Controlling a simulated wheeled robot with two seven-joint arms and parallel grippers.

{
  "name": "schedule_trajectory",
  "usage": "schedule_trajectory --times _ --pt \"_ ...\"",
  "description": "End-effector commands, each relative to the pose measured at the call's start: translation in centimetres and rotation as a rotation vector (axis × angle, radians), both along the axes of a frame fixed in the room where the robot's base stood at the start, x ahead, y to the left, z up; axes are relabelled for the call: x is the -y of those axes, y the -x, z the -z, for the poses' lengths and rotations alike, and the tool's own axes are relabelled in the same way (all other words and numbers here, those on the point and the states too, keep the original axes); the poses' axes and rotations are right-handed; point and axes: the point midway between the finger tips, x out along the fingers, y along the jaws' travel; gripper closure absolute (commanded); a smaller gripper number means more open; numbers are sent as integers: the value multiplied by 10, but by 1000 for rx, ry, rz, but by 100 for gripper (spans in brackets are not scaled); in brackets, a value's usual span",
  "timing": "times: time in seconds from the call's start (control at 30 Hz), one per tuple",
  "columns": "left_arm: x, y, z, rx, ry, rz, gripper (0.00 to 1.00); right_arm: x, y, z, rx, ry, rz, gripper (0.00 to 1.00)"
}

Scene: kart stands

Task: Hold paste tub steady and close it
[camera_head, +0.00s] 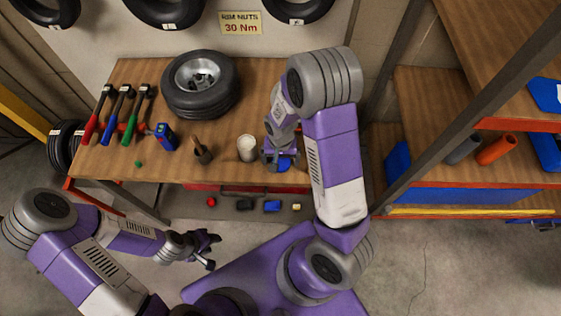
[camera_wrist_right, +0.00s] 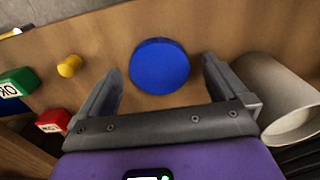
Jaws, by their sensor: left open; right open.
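The paste tub, a white open cup (camera_head: 247,148), stands upright on the wooden bench near its front edge. It also shows at the right of the right wrist view (camera_wrist_right: 277,97). A round blue lid (camera_wrist_right: 159,66) lies flat on the wood beside the tub; in the head view it is partly hidden under my right gripper (camera_head: 281,160). My right gripper is open over the lid, with a finger on each side (camera_wrist_right: 162,78) and nothing visibly gripped. My left gripper (camera_head: 211,251) is open and empty, low in front of the bench, away from the tub.
Small items, one a red one (camera_head: 211,201), sit below the bench's front edge.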

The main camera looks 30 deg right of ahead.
Motion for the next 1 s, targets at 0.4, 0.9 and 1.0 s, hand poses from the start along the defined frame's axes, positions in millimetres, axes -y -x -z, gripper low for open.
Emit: schedule_trajectory --times 0.4,0.9,1.0 --pt "0 0 0 0 0 0 57 0 0 4 0 0 0 3" --pt "0 0 0 0 0 0 57 0 0 3 1 -1 0 59" --pt "0 0 0 0 0 0 57 0 0 3 1 -1 0 59"
